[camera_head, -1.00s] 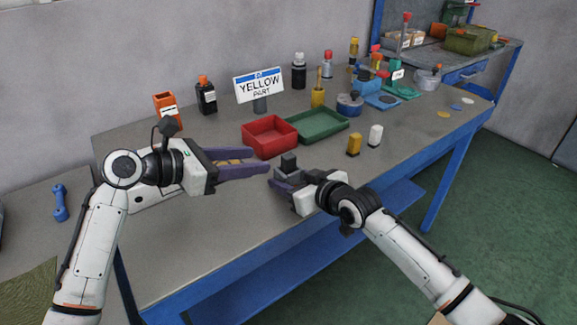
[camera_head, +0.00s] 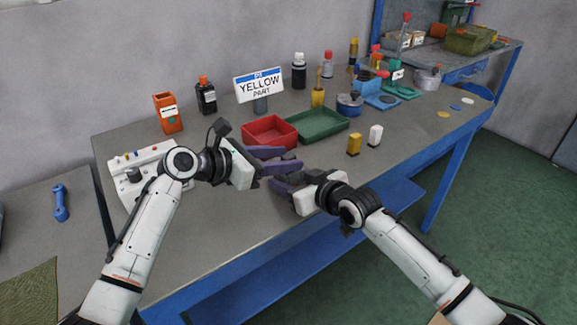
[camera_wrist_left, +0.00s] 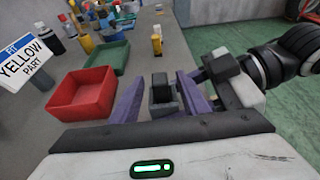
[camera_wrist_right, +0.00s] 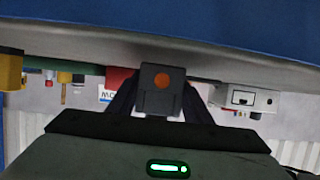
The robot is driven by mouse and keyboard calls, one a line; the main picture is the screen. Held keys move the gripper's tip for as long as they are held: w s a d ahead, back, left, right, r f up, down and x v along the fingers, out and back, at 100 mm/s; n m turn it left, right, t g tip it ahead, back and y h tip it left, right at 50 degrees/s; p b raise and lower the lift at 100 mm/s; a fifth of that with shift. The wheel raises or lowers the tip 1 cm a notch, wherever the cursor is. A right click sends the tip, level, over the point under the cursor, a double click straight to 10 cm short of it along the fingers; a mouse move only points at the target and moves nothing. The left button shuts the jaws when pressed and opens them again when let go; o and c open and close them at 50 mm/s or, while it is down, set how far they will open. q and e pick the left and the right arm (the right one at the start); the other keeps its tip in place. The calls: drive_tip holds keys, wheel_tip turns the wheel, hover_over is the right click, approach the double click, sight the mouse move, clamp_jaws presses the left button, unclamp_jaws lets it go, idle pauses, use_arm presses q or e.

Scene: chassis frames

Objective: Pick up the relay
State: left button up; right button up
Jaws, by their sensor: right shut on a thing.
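The relay is a dark block with an orange dot (camera_wrist_right: 161,88), seen between the fingers of my right gripper (camera_wrist_right: 156,108) in the right wrist view. My right gripper (camera_head: 282,188) is shut on it, above the table's front part. My left gripper (camera_head: 285,161) is open, reaching in from the left. In the left wrist view the relay (camera_wrist_left: 160,82) stands between the left gripper's two purple fingers (camera_wrist_left: 160,98), with gaps on both sides. In the head view the left fingers mostly hide the relay.
A red tray (camera_head: 251,139) and a green tray (camera_head: 330,134) lie behind the grippers. A yellow block (camera_head: 354,144) and a white block (camera_head: 376,136) stand to the right. A sign (camera_head: 259,86) reads "FIT YELLOW PART". A white control box (camera_head: 135,188) is at left.

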use_arm(q)
clamp_jaws()
drive_tip(key=shift+r, duration=0.1)
wheel_tip(320, 180, up, 10)
idle(0.4)
use_arm(e)
drive_tip(key=o, duration=1.2)
